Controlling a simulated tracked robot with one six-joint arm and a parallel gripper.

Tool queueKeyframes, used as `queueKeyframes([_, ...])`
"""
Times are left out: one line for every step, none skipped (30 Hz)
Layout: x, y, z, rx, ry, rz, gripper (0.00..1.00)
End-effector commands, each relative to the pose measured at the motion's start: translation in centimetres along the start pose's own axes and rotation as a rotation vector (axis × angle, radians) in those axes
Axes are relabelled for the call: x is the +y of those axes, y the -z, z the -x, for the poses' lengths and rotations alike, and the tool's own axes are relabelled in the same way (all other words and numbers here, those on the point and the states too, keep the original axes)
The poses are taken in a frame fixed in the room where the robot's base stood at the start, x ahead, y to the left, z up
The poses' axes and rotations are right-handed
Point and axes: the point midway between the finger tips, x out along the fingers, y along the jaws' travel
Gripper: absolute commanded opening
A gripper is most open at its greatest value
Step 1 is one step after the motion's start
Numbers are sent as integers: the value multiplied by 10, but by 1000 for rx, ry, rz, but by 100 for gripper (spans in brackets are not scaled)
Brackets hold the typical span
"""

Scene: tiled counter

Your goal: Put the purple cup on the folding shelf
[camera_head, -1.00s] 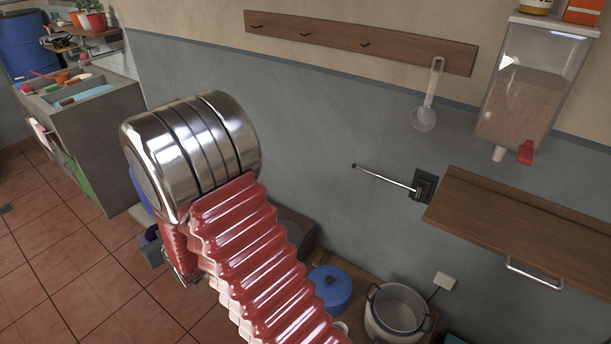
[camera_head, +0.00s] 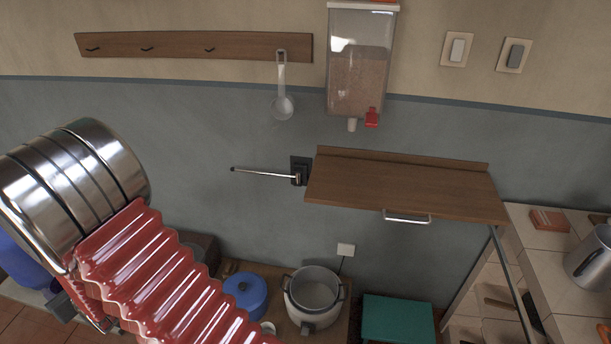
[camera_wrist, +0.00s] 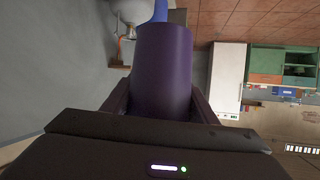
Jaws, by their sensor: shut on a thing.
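The purple cup (camera_wrist: 162,65) fills the middle of the wrist view. My gripper (camera_wrist: 160,103) is shut on it, with one dark finger on each side. The cup's far end is hidden. In the head view my arm covers the lower left, and I cannot make out the cup there. The folding shelf (camera_head: 405,190) is a brown wooden board on the grey wall, right of my arm. It looks level and its top is bare. A metal handle (camera_head: 407,217) is at its front edge.
A grain dispenser (camera_head: 360,65) hangs above the shelf. A metal rod (camera_head: 262,173) sticks out left of it. A ladle (camera_head: 282,100) hangs from the hook rail (camera_head: 190,45). Below stand a blue pot (camera_head: 245,295) and a rice cooker (camera_head: 314,295). A tiled counter (camera_head: 540,235) is at right.

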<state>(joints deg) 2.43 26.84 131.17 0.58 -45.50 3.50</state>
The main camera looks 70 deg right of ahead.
Motion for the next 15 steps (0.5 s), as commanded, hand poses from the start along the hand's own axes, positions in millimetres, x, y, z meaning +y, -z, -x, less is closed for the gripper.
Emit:
queueKeyframes([12, 8, 1, 6, -26, -11, 31])
queueKeyframes([20, 12, 2, 7, -46, -19, 31])
queueKeyframes([33, 17, 3, 10, -76, -32, 31])
queueKeyframes([43, 22, 4, 12, -100, -42, 31])
queueKeyframes([55, 27, 6, 14, -127, -52, 31])
queueKeyframes([71, 34, 9, 17, -164, -69, 31])
queueKeyframes([84, 38, 12, 19, -194, -80, 31])
queueKeyframes([96, 43, 15, 21, -224, -94, 31])
queueKeyframes([114, 49, 19, 24, -265, -110, 31])
queueKeyframes([126, 53, 23, 25, -295, -123, 31])
queueKeyframes([139, 57, 27, 27, -325, -136, 31])
queueKeyframes([156, 62, 33, 30, -366, -152, 31])
queueKeyframes([168, 65, 38, 31, -396, -164, 31])
queueKeyframes([180, 68, 43, 33, -427, -177, 31])
queueKeyframes([196, 72, 50, 36, -467, -193, 31])
